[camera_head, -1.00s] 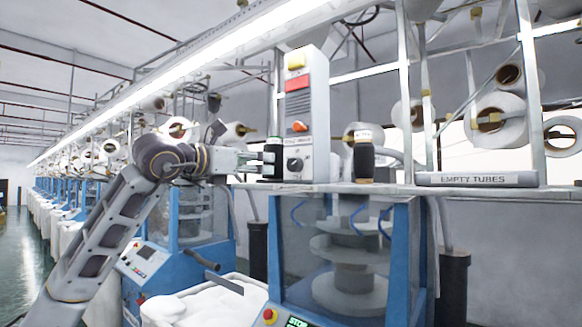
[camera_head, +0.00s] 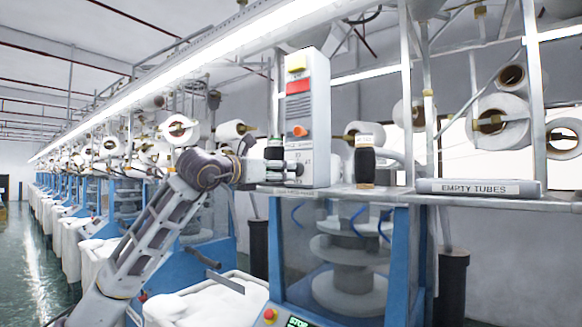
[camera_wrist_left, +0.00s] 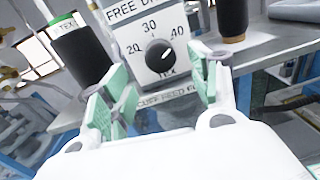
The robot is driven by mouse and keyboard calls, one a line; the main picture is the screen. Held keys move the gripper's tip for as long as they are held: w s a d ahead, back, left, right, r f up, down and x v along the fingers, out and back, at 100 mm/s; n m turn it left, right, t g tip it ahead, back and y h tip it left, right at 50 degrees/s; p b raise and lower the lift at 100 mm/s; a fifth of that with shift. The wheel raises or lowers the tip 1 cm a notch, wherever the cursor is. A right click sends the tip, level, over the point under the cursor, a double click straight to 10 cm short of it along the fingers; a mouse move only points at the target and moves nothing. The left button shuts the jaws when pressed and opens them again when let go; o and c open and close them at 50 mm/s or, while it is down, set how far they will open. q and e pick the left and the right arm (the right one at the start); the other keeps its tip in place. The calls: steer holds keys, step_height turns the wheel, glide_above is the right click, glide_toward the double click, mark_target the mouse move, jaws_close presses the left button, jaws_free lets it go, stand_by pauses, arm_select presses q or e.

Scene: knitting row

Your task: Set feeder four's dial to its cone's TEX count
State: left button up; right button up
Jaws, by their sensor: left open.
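The feeder's grey control box (camera_head: 318,120) stands on the shelf, with a black round dial at its lower front. In the left wrist view the dial (camera_wrist_left: 158,52) has a white pointer aimed up and right, between the marks 30 and 40; 20 is at its left and TEX below. My left gripper (camera_wrist_left: 158,80) is open, its green pads apart on either side of the dial's lower face, seemingly not touching the knob.
A second black cone (camera_head: 364,163) with a brown base stands right of the box. A blue machine frame (camera_head: 400,260) is below. White yarn cones hang behind.

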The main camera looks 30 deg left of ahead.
mark_target(292, 170)
arm_select(q)
steer(key=w, duration=0.2)
steer(key=w+p, duration=0.2)
steer(key=w, duration=0.1)
steer(key=shift+w+d, duration=0.3)
steer(key=shift+d, duration=0.1)
steer(key=shift+c, duration=0.7)
steer(key=c, duration=0.9)
